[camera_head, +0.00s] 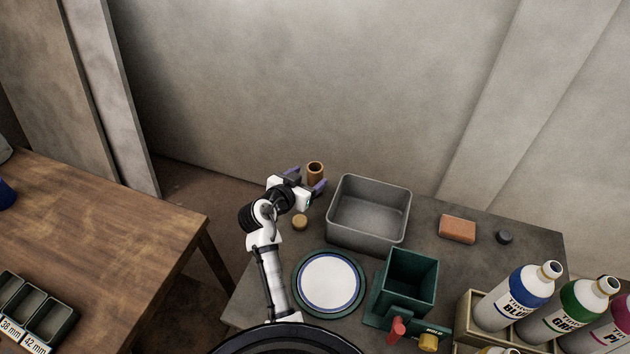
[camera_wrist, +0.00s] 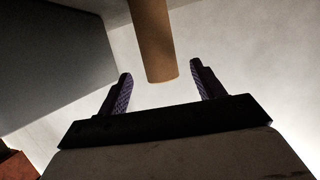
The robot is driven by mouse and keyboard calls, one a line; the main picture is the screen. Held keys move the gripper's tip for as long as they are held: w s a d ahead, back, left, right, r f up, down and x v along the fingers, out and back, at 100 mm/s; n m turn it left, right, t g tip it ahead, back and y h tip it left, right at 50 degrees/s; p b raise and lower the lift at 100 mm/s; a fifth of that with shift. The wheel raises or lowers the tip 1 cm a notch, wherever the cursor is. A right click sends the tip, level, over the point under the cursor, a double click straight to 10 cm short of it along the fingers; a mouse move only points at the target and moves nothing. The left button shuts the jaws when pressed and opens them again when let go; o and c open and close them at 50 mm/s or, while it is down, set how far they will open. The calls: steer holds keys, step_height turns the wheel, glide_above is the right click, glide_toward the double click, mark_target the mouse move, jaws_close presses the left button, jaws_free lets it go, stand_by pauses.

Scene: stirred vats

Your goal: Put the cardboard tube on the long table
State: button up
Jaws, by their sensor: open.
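The cardboard tube (camera_head: 315,172) is a short brown hollow cylinder at the far left corner of the grey table, left of the grey bin. My gripper (camera_head: 306,181) is open around or just beside it. In the wrist view the tube (camera_wrist: 156,45) shows between and beyond the two purple fingertips of my gripper (camera_wrist: 162,84), apart from both. A wooden table (camera_head: 120,230) stands at the left of the head view; I cannot tell whether it is the long table.
The grey bin (camera_head: 341,230) stands right of my gripper. A small tan round piece (camera_head: 300,222), a plate (camera_head: 329,282), a green box (camera_head: 410,262), an orange block (camera_head: 457,229) and large bottles (camera_head: 515,297) are on the grey table. A gap separates the tables. The wooden table's middle is clear.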

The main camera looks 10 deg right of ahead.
steer(key=x, duration=0.2)
steer(key=b+x, duration=0.1)
steer(key=x, duration=0.2)
steer(key=shift+s+a+f, duration=0.1)
steer(key=shift+f, duration=0.1)
steer(key=c, duration=1.1)
steer(key=shift+r, duration=0.1)
